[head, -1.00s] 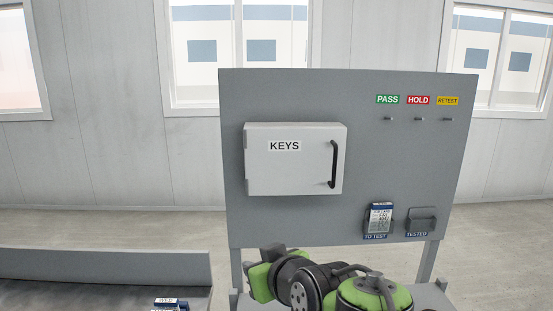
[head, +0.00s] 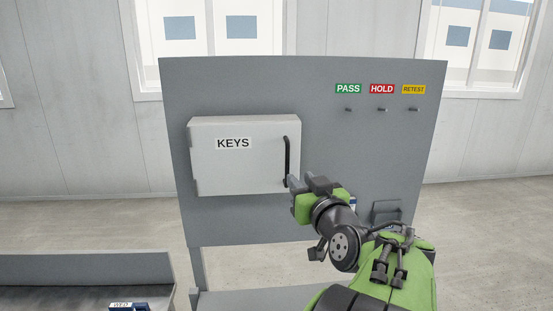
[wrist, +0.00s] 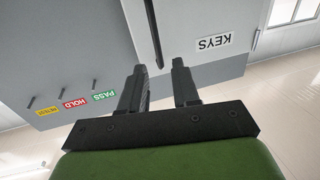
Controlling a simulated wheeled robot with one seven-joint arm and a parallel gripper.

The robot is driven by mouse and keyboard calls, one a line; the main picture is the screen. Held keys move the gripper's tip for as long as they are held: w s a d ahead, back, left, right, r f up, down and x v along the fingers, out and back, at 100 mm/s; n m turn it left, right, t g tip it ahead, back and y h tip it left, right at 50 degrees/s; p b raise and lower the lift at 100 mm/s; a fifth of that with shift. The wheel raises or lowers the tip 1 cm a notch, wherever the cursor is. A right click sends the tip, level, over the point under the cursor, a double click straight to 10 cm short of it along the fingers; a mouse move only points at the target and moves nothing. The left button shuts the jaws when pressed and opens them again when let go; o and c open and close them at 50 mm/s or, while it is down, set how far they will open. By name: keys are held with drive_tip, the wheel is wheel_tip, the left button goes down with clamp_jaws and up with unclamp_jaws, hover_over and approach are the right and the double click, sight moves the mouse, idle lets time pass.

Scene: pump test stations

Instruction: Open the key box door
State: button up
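The grey key box (head: 240,170) is mounted on the upright panel, its door shut. The door bears a KEYS label (head: 233,143) and a black vertical bar handle (head: 287,158) near its right edge. My gripper (head: 303,183) is in front of the panel near the handle's lower end. In the wrist view my gripper (wrist: 159,66) is open, its two fingers apart with nothing held between them. There the handle (wrist: 153,30) lies ahead of the gap, nearer the left finger; I see no contact. The KEYS label (wrist: 214,42) appears upside down.
PASS (head: 348,89), HOLD (head: 382,89) and RETEST (head: 413,90) labels with pegs below are right of the box. A holder (head: 388,211) is low on the panel, partly behind my arm. A grey bench (head: 60,268) stands at lower left.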

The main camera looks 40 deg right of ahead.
sight(288, 164)
drive_tip(key=x, duration=0.3)
drive_tip(key=p+x, duration=0.1)
drive_tip(key=x, duration=0.7)
drive_tip(key=shift+d+p, duration=0.35)
drive_tip(key=shift+p, duration=0.05)
drive_tip(key=shift+a, duration=0.1)
drive_tip(key=shift+c, duration=0.5)
clamp_jaws()
